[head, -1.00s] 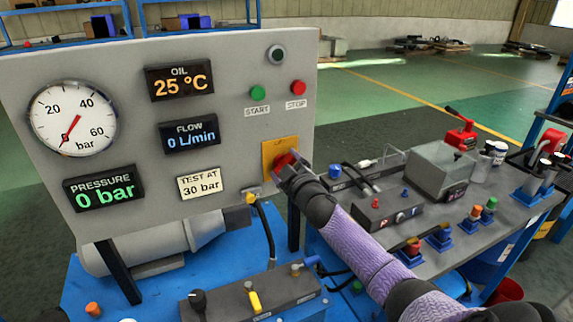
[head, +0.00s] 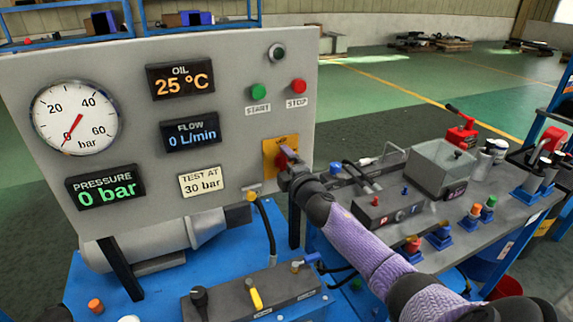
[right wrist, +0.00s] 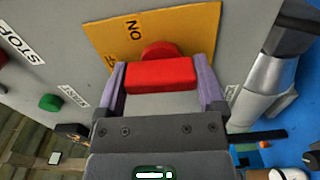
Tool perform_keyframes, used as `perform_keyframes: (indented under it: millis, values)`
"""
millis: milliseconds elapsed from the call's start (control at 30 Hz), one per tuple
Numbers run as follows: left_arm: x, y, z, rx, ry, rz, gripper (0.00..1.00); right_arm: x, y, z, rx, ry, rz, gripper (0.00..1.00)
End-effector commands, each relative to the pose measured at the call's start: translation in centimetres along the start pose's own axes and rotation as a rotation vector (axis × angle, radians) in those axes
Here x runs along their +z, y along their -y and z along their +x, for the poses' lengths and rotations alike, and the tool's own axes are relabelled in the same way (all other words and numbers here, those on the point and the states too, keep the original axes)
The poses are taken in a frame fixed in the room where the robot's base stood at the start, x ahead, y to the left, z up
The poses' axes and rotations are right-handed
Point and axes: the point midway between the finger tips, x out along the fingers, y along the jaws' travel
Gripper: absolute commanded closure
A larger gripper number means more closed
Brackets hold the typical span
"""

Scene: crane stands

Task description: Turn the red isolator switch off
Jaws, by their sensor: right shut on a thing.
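The red isolator switch (head: 283,159) sits on a yellow plate (head: 267,152) at the lower right of the grey panel. My right gripper (head: 289,171) is at the switch and covers part of it. In the right wrist view the red handle (right wrist: 161,74) lies between the two purple fingers, and the gripper is shut on it. The yellow plate (right wrist: 190,30) shows an ON label, and a second label at its left is partly hidden. The handle stands slightly tilted to the plate's edges. My left gripper does not show.
The green START button (head: 258,91) and red STOP button (head: 298,86) are above the switch. A pressure gauge (head: 75,116) and displays reading 0 bar, 25 °C and 0 L/min are on the panel. A bench (head: 470,230) with valves and a clear box stands right of my arm.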

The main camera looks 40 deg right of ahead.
Motion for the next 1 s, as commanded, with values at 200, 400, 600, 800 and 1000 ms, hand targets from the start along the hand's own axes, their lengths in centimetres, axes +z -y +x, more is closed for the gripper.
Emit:
perform_keyframes:
  millis: [200,400,600,800,1000]
  values:
    - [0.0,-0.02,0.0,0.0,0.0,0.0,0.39,-0.03,0.15,-0.03,-0.003,0.0,-0.041,0.71]
    - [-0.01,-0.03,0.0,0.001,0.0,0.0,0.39,-0.03,0.16,-0.03,-0.003,0.0,-0.05,0.71]
    - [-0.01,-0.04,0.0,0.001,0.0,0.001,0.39,-0.03,0.17,-0.03,-0.003,0.0,-0.05,0.71]
    - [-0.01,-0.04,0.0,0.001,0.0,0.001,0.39,-0.03,0.13,-0.03,-0.003,0.0,-0.049,0.0]
    - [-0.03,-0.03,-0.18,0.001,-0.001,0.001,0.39,-0.05,0.06,-0.37,-0.002,-0.001,-0.047,0.0]
